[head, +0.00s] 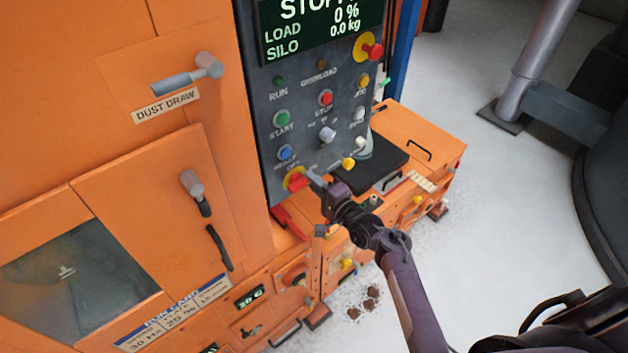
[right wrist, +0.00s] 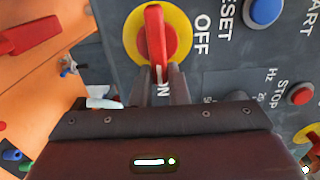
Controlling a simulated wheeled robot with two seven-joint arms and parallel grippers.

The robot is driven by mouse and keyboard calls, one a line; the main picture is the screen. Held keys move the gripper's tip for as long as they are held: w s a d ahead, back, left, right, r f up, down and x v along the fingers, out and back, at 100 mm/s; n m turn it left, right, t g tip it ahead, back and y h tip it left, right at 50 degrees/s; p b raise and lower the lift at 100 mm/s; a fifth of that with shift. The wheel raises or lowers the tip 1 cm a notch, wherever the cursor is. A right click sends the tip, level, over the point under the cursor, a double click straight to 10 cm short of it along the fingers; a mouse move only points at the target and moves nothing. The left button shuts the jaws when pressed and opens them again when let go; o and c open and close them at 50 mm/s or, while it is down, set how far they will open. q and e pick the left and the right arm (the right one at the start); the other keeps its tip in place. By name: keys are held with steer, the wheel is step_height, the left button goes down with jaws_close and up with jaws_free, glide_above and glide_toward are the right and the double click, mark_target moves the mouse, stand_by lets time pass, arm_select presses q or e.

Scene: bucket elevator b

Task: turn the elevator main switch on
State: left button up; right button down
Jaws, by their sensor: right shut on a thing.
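The main switch is a red handle (right wrist: 155,35) on a yellow disc (right wrist: 181,38). It sits at the lower left of the dark control panel, and in the head view its red and yellow (head: 296,179) show just left of my gripper. My right gripper (head: 312,179) is at the switch. In the right wrist view its fingers (right wrist: 160,82) are shut on the near end of the handle. That end points toward the ON label, which the fingers partly cover. The OFF label lies to the right of the disc. My left gripper is not in view.
The panel (head: 310,110) carries a blue button (head: 285,153), a green start button (head: 281,118), a red stop button (head: 326,98) and a red emergency knob (head: 372,51) close above. A display (head: 318,30) reads "STOP", partly cut off. Orange cabinet doors with handles stand left.

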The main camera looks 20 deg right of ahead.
steer(key=shift+s+a+f, duration=0.1)
steer(key=shift+a+f, duration=0.05)
steer(key=shift+f, duration=0.1)
steer(key=c, duration=1.5)
jaws_free()
steer(key=shift+o, duration=0.5)
steer(key=shift+r, duration=0.15)
steer(key=b+v, duration=0.2)
steer(key=v, duration=0.5)
steer(key=shift+s, duration=0.3)
